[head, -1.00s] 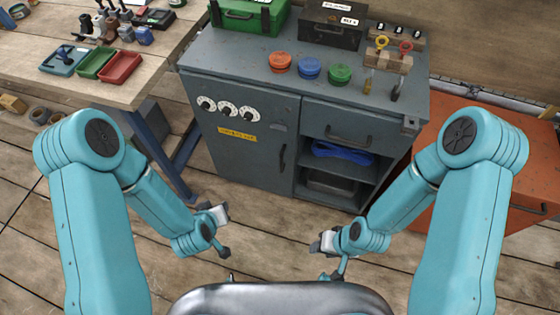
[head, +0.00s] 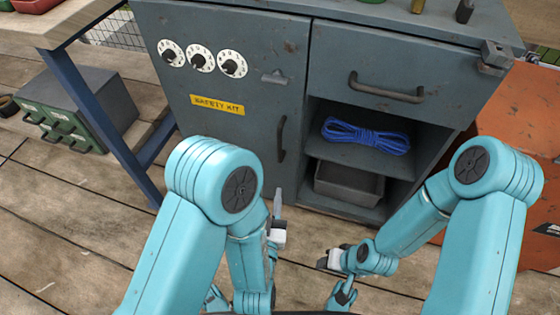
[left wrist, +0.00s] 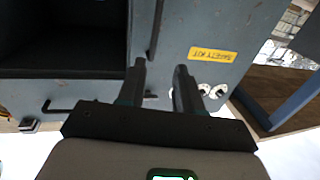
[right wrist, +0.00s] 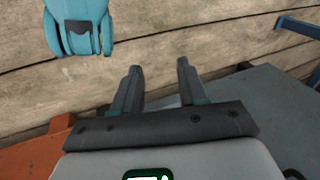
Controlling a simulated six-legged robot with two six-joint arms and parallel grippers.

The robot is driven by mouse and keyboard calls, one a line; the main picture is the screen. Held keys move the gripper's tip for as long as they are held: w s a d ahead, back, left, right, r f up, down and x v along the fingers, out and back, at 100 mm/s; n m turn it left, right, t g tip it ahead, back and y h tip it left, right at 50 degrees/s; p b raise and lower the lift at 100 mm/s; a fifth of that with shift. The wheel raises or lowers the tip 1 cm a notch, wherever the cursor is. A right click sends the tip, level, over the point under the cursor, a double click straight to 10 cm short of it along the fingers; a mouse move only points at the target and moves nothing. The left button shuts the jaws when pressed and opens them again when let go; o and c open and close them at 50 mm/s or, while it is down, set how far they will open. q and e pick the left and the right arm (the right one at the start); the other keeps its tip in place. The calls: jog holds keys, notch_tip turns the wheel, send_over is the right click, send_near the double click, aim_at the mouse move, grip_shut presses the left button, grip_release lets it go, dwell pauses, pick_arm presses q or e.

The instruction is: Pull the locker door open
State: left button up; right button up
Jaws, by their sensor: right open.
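The grey locker door (head: 215,95) carries three white dials (head: 200,58), a yellow "SAFETY KIT" label (head: 217,104) and a dark vertical handle (head: 281,138) near its right edge. The door looks closed. My left gripper (head: 277,212) points up toward the door, a little below the handle in the head view. In the left wrist view, which is upside down, its fingers (left wrist: 160,82) are apart with nothing between them; the handle (left wrist: 155,30) lies beyond them, apparently untouched. My right gripper (head: 333,262) is low over the floor, open and empty, as the right wrist view (right wrist: 155,80) shows.
Right of the door are a drawer with a handle (head: 386,88) and open shelves holding blue rope (head: 365,136) and a grey bin (head: 348,186). An orange cabinet (head: 515,125) stands at right. A blue table leg (head: 92,115) and green-fronted box (head: 62,128) are at left.

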jog(key=s+r+g+p, duration=0.1)
jog(key=s+r+p, duration=0.2)
jog(key=r+p, duration=0.35)
pick_arm(q)
jog(key=b, duration=0.2)
send_near(279, 148)
jog(key=w, duration=0.3)
jog(key=w+b, duration=0.1)
jog(key=w, duration=0.2)
jog(key=w+d+b, duration=0.1)
jog(key=w, duration=0.2)
jog(key=shift+w, duration=0.25)
jog(key=shift+w+d, duration=0.1)
jog(key=shift+w, duration=0.45)
pick_arm(e)
jog(key=f, duration=0.3)
jog(key=w+f, duration=0.1)
jog(key=f, duration=0.1)
jog(key=shift+a, duration=0.1)
pick_arm(q)
grip_shut()
